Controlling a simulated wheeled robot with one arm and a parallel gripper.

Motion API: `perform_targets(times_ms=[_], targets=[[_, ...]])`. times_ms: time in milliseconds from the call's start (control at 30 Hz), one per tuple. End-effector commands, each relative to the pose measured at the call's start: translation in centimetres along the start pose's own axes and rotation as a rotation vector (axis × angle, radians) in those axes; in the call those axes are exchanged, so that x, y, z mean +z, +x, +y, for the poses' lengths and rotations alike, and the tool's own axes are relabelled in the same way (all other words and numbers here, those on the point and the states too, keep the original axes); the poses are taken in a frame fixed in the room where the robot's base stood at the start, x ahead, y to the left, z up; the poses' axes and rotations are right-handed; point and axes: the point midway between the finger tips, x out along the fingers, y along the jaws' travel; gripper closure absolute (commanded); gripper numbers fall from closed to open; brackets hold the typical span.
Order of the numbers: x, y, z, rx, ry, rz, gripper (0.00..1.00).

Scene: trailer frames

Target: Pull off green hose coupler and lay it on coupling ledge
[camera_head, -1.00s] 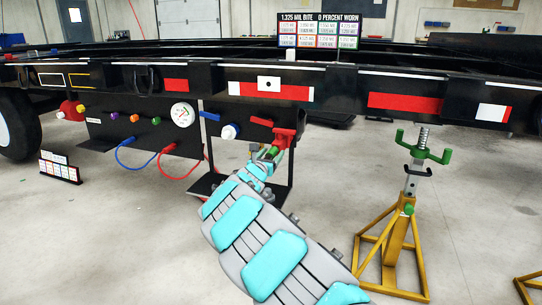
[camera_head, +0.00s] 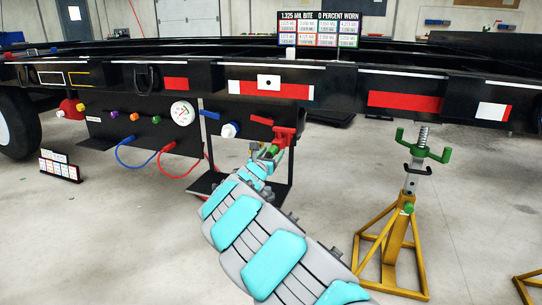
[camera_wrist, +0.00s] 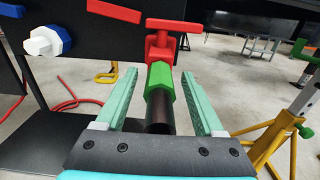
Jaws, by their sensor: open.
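The green hose coupler (camera_wrist: 159,77) sits on the end of a red fitting (camera_wrist: 164,45) on the black panel, with a dark hose or cylinder below it in the wrist view. My gripper (camera_wrist: 158,75) is open, with one teal finger on each side of the coupler. Gaps show between the fingers and the coupler. In the head view the coupler (camera_head: 272,151) is small and partly hidden by my gripper (camera_head: 264,151). A flat black ledge (camera_head: 205,184) lies below the panel, left of my arm. It also shows at lower left in the wrist view (camera_wrist: 45,128).
A blue-and-white fitting (camera_wrist: 44,41) is left of the red one. Red and blue hoses hang from the panel (camera_head: 95,128). A yellow jack stand (camera_head: 391,245) stands to the right. The trailer frame runs above; open floor lies between.

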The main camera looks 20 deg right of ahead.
Motion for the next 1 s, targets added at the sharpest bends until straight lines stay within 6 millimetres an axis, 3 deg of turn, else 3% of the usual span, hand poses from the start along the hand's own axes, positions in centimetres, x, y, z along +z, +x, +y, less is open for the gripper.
perform_targets(times_ms=[400,1000], targets=[[-0.01,-0.03,0.06,0.000,0.000,0.000,0.31],[0.01,-0.02,0.08,0.001,0.000,0.000,0.99]])
